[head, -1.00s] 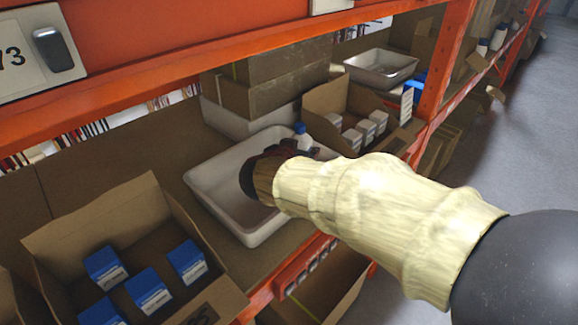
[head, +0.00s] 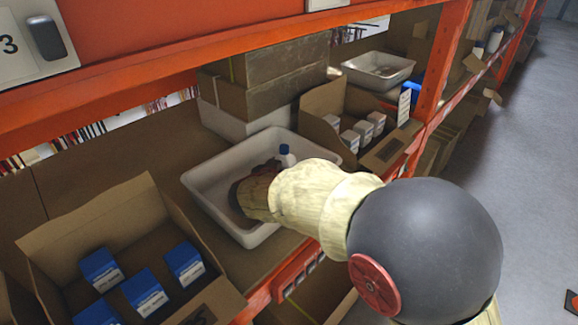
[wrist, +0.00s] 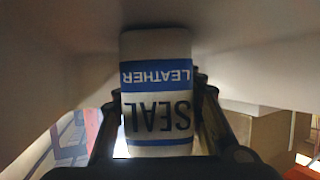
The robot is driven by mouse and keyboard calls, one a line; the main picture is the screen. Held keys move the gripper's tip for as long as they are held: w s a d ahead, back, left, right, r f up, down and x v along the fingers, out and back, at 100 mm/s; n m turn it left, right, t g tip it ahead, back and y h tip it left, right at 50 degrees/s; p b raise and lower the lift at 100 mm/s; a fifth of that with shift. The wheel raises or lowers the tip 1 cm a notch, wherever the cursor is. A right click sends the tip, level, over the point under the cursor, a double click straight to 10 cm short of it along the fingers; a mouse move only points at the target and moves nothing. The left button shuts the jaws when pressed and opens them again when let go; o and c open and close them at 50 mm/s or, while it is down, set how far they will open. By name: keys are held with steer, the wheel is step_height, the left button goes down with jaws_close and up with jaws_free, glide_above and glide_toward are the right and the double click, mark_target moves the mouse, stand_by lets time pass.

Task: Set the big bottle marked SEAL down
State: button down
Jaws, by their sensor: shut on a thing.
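The big bottle marked SEAL is white with a blue cap and stands out beyond my gripper in the head view (head: 288,160). In the wrist view the bottle (wrist: 157,108) fills the middle, with blue bands and the words LEATHER and SEAL upside down. My gripper (head: 268,168) is shut on it, a dark finger on either side in the wrist view. Bottle and gripper are inside a pale open tray (head: 203,195) on the shelf. My arm hides the bottle's lower part in the head view, so I cannot tell whether it touches the tray floor.
A carton with blue boxes (head: 60,240) stands left of the tray. A carton with white boxes (head: 323,100) stands at its right, with stacked brown boxes (head: 275,85) behind. An orange shelf beam (head: 200,75) runs above. A second tray (head: 375,68) lies farther back, beyond the carton.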

mark_target(285, 167)
steer(key=shift+f, duration=0.1)
steer(key=c, duration=1.1)
jaws_free()
steer(key=shift+s+a+r, duration=0.15)
steer(key=shift+r, duration=0.05)
steer(key=v, duration=0.7)
steer(key=shift+s, duration=0.1)
